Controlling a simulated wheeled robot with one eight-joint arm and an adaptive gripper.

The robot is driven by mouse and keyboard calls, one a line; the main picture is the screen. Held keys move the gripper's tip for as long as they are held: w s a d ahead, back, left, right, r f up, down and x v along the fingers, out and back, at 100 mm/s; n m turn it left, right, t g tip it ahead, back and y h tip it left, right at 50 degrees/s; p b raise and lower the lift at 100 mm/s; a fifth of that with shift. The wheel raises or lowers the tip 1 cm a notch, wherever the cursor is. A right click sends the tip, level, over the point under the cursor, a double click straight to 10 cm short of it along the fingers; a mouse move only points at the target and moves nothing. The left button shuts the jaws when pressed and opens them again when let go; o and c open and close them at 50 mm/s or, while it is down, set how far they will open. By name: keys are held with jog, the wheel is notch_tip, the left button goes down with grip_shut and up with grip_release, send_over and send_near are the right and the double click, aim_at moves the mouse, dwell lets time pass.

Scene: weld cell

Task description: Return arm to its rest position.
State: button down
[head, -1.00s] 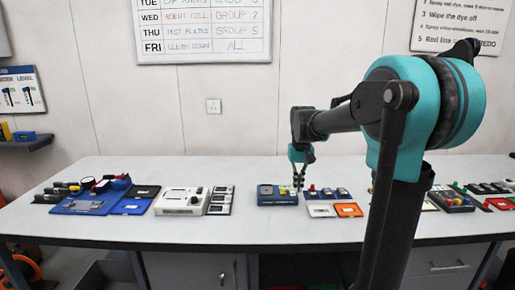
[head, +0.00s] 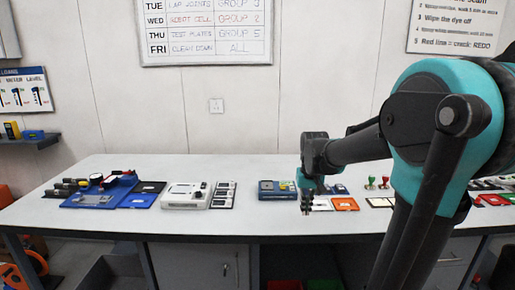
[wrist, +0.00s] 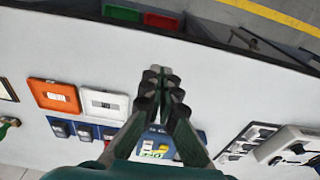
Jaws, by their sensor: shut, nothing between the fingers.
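My gripper (head: 307,207) hangs from my arm over the front part of the workbench, to the right of a blue-grey device (head: 273,189). In the wrist view, its fingers (wrist: 161,78) are together with nothing between them. The fingers point over the bare bench top near an edge. The blue-grey device (wrist: 166,148) shows partly behind the fingers in the wrist view. My arm covers part of the right side of the bench in the head view.
The bench (head: 130,220) bears a white machine (head: 185,196), a black-and-white tray (head: 223,195), a blue mat (head: 75,202) and an orange card (head: 345,204). Red and green stamps (head: 371,183) stand behind. Green (wrist: 122,12) and red bins (wrist: 162,20) lie beyond the edge.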

jog(key=s+d+f+t, duration=0.2)
jog(key=s+f+t, duration=0.1)
jog(key=s+f, duration=0.9)
jog(key=s, duration=0.4)
jog(key=shift+d+f, duration=0.2)
jog(key=shift+f, duration=0.1)
